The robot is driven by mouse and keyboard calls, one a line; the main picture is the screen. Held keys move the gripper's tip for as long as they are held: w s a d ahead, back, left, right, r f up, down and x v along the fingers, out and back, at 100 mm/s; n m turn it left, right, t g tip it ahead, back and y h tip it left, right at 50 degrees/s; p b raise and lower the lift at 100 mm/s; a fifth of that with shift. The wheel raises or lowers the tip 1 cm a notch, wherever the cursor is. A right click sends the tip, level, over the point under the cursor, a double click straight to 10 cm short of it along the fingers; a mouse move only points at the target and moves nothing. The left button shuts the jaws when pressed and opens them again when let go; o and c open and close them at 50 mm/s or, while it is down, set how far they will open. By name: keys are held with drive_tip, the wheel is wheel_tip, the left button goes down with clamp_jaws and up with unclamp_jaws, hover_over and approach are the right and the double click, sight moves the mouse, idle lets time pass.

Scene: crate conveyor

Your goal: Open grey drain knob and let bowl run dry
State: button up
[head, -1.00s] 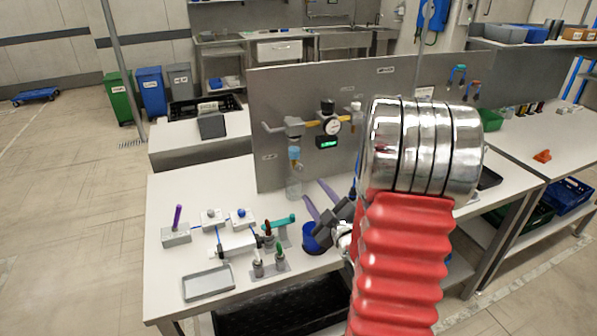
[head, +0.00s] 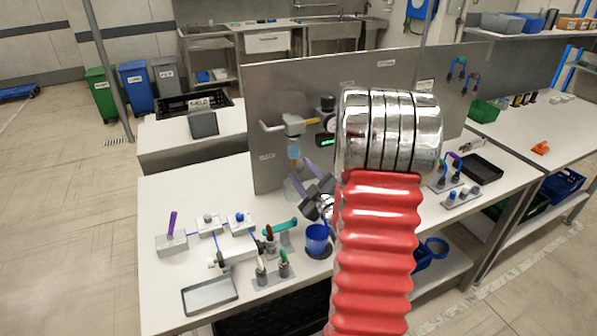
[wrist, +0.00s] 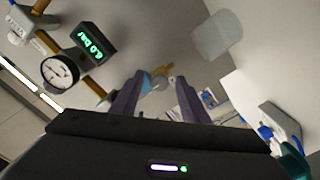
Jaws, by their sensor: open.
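The bowl (head: 293,148) is a small bluish cup under a grey valve body on the upright panel. In the wrist view, a small bluish-grey part with a bit of orange (wrist: 160,79) shows between my fingers. I cannot tell clearly which part of it is the drain knob, or whether it has been turned. My gripper (head: 307,174) is open, with its purple fingers just below and right of the bowl. In the wrist view my gripper (wrist: 158,98) has its fingers either side of that part, with gaps. A clear beaker (wrist: 217,35) stands below the bowl.
A pressure gauge (wrist: 60,70) and a green display reading 6.0 bar (wrist: 93,46) sit beside the bowl on the panel (head: 268,172). A blue cup (head: 317,240) stands in front of my gripper. Small fixtures and a grey tray (head: 209,294) occupy the bench's left.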

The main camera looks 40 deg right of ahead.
drive_tip(key=shift+a, duration=0.1)
drive_tip(key=c, duration=1)
drive_tip(key=shift+d, duration=0.25)
clamp_jaws()
drive_tip(key=shift+a, duration=0.15)
drive_tip(key=shift+m, duration=0.8)
drive_tip(key=shift+a+m, duration=0.1)
drive_tip(key=shift+m, duration=2.8)
drive_tip(key=shift+r, duration=0.1)
